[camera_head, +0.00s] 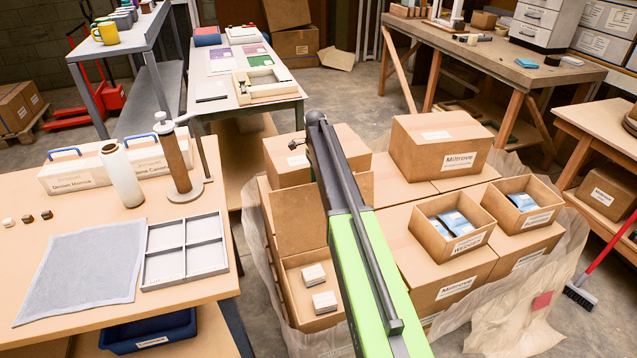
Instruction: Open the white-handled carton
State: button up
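Several brown cartons stand on a wrapped pallet stack, and I cannot make out a white handle on any of them. A carton with its lid raised (298,215) stands at the stack's left, with small white-labelled boxes (324,301) inside. A closed carton lettered "Miltrove" (435,148) sits on top at the back. Another closed carton (285,165) is behind my arm. My green and dark arm reaches up across the stack and hides part of it. My gripper (316,122) is at its far end, above the back left cartons; its fingers are not clear.
Two open cartons with blue packets stand at the right (455,240) (510,215). A wooden table (190,300) at left holds white blue-handled boxes (75,178), a bottle (121,175), a hand press (178,160) and a divided tray (185,250). A red-handled broom (580,293) is right.

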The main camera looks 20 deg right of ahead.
jog(key=shift+w+f, duration=0.3)
jog(key=shift+w, duration=0.25)
jog(key=shift+c, duration=0.9)
jog(key=shift+s+d, duration=0.1)
jog(key=shift+d, duration=0.05)
jog(key=r+p, duration=0.5)
jog(key=p, duration=0.1)
jog(key=r+p, duration=0.5)
jog(key=r, duration=0.1)
jog(key=r+p, duration=0.6)
jog(key=shift+w+r+p, duration=0.2)
jog(key=shift+w+p, duration=0.15)
jog(key=shift+w, duration=0.05)
